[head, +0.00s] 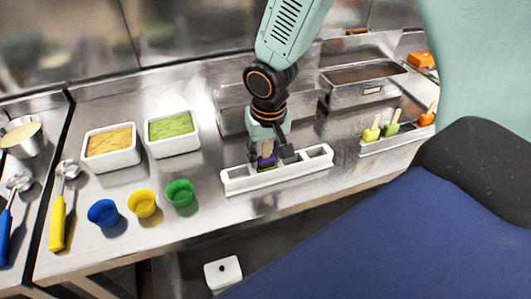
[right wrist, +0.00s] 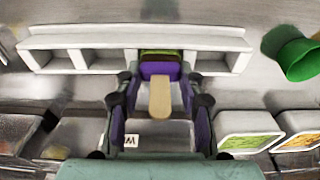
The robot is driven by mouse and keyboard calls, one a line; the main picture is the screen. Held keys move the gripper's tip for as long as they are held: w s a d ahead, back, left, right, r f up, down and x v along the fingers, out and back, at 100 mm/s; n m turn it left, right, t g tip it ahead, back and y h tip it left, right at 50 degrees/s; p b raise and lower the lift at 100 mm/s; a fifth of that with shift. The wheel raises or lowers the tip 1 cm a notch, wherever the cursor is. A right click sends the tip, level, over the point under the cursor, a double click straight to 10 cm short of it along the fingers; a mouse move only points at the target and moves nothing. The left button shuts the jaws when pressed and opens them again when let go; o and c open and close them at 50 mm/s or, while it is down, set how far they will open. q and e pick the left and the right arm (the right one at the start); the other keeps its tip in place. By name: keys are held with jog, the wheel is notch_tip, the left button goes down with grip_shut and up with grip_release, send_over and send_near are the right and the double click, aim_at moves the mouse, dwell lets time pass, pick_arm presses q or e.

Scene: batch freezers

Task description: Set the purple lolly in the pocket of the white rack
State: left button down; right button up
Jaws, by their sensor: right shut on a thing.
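The white rack (head: 297,178) is a long low block with several pockets, on the steel counter at the middle of the head view. It also spans the top of the right wrist view (right wrist: 85,41). My right gripper (head: 269,156) points down over the rack's middle and is shut on the purple lolly (head: 266,161). In the right wrist view the lolly (right wrist: 160,70) is between the fingers, its pale stick (right wrist: 160,102) toward the camera and a green band at its far end. It lines up with a middle pocket; how deep it sits is hidden. My left gripper is not in view.
Blue (head: 103,212), yellow (head: 142,204) and green (head: 181,193) cups stand left of the rack. Behind them are two white tubs (head: 110,160) (head: 172,144). A steel holder with several lollies (head: 391,129) stands at right. Steel pans (head: 365,93) are behind.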

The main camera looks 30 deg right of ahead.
jog(key=shift+f, duration=0.1)
jog(key=o, duration=1.1)
jog(key=shift+o, duration=0.2)
notch_tip(320, 180, up, 12)
jog(key=s, duration=0.1)
jog(key=shift+s+a, duration=0.15)
jog(key=shift+a, duration=0.05)
jog(key=shift+s, duration=0.1)
